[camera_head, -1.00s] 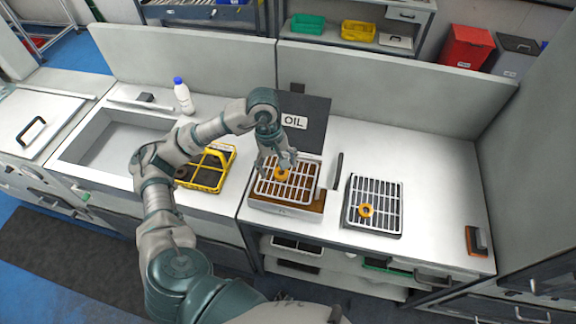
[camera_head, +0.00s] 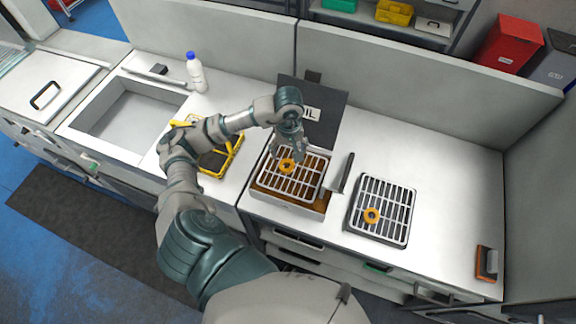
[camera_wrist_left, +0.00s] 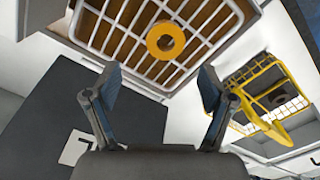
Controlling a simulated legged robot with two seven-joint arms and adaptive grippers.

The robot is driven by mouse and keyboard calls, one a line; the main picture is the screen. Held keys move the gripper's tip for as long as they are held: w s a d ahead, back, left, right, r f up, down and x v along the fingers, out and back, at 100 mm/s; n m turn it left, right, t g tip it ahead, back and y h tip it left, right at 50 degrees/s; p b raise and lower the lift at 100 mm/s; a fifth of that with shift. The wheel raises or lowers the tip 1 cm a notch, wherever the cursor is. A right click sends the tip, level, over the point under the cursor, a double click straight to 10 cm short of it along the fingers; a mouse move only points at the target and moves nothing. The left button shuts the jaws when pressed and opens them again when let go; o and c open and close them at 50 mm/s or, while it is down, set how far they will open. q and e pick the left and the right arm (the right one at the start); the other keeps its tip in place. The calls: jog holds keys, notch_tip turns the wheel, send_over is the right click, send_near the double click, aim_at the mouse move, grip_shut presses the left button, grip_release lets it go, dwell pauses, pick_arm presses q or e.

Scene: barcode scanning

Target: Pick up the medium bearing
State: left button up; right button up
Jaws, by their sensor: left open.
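One orange ring-shaped bearing (camera_head: 287,166) lies on the white grid of the oil tray (camera_head: 263,190). Another orange bearing (camera_head: 371,215) lies on the grid rack (camera_head: 405,228) to the right. I cannot tell from size which is the medium one. My left gripper (camera_head: 300,157) is open and empty above the oil tray, just behind and right of its bearing. In the left wrist view that bearing (camera_wrist_left: 165,41) shows beyond and between the spread fingertips of the gripper (camera_wrist_left: 160,76), apart from them. My right gripper is not in view.
A yellow basket (camera_head: 236,150) with dark contents stands left of the oil tray; a dark ring shows in it in the wrist view. The dark OIL panel (camera_head: 325,140) stands behind the tray. A white bottle (camera_head: 196,78) stands near the sink (camera_head: 130,115). The counter at right is mostly clear.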

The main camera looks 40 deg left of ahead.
aim_at(287, 164)
pick_arm(q)
jog(key=shift+s+a+f, duration=0.1)
jog(key=shift+a+f, duration=0.05)
jog(key=shift+f, duration=0.45)
jog(key=shift+s+a+f, duration=0.1)
jog(key=shift+a+f, duration=0.05)
jog(key=shift+f, duration=0.4)
notch_tip(287, 164, down, 4)
jog(key=shift+s+r+p, duration=0.15)
jog(key=shift+p, duration=0.55)
jog(key=shift+f, duration=0.4)
jog(key=shift+d, duration=0.1)
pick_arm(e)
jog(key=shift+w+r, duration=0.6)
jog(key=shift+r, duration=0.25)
pick_arm(q)
jog(key=shift+c, duration=0.2)
jog(key=c, duration=1.4)
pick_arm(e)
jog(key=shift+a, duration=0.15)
pick_arm(q)
jog(key=shift+r, duration=0.1)
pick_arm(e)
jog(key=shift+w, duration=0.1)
